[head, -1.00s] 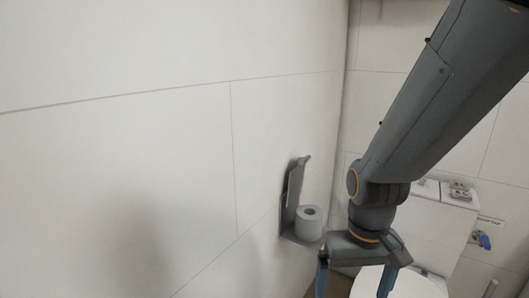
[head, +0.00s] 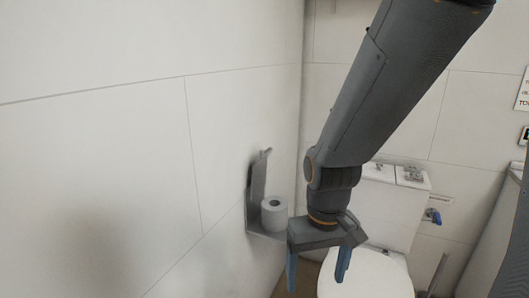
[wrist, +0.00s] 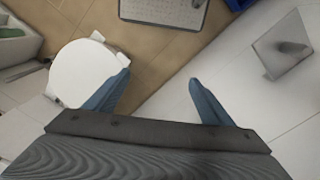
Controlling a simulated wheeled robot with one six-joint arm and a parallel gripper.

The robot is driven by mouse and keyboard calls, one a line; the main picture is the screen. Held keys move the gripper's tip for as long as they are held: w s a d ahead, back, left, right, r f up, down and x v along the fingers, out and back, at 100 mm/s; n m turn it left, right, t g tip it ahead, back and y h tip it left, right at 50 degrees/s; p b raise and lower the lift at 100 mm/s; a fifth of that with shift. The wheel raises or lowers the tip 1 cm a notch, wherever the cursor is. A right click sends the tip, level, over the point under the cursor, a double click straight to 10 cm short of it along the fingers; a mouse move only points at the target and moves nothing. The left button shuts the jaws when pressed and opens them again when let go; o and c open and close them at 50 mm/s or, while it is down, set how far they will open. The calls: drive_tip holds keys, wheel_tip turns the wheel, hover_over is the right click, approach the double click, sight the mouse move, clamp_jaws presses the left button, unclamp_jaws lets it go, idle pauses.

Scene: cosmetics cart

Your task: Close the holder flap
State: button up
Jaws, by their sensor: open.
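The grey holder (head: 258,178) is on the left wall in the head view. Its flap (head: 262,160) stands raised, tilted up along the wall. A white paper roll (head: 274,214) stands upright on the holder's lower part. My gripper (head: 317,283) is open and empty, pointing down, to the right of and lower in the picture than the roll. The gripper body overlaps the holder's lower right edge in the picture. In the wrist view the two blue fingers (wrist: 160,82) are wide apart with nothing between them. A grey plate at the right there (wrist: 284,46) may be part of the holder; I cannot tell.
A white toilet (head: 365,275) with its cistern (head: 388,208) stands behind and right of my gripper. It also shows at the left of the wrist view (wrist: 85,80). A blue item (head: 432,215) is on the back wall.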

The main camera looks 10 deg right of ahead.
sight(263, 152)
drive_tip(key=w+r+n+y+p, duration=0.1)
drive_tip(key=w+r, duration=0.3)
drive_tip(key=w, duration=0.3)
drive_tip(key=w+r+n+t+p, duration=0.1)
drive_tip(key=w+r+n+p, duration=0.1)
drive_tip(key=w+r, duration=0.2)
drive_tip(key=w+a+r+n+y+p, duration=0.1)
drive_tip(key=w+r, duration=0.3)
drive_tip(key=w, duration=0.6)
drive_tip(key=shift+w+r+n+t+y+p, duration=0.15)
drive_tip(key=shift+n+t+y+p, duration=0.15)
drive_tip(key=shift+n+p, duration=0.4)
drive_tip(key=c, duration=1.8)
drive_tip(key=w+r+n+p, duration=0.1)
drive_tip(key=w+r, duration=0.2)
drive_tip(key=w, duration=0.2)
drive_tip(key=w+r+n+t+y+p, duration=0.1)
drive_tip(key=w+r+n, duration=0.1)
drive_tip(key=w, duration=0.3)
drive_tip(key=w+r+n+t+y+p, duration=0.1)
drive_tip(key=w+r+n, duration=0.1)
drive_tip(key=w+r, duration=0.3)
drive_tip(key=shift+w+d+p, duration=0.25)
drive_tip(key=shift+d+p, duration=0.15)
clamp_jaws()
drive_tip(key=p+x, duration=0.3)
drive_tip(key=x, duration=0.6)
drive_tip(key=shift+w+a+f, duration=0.25)
drive_tip(key=shift+a, duration=0.05)
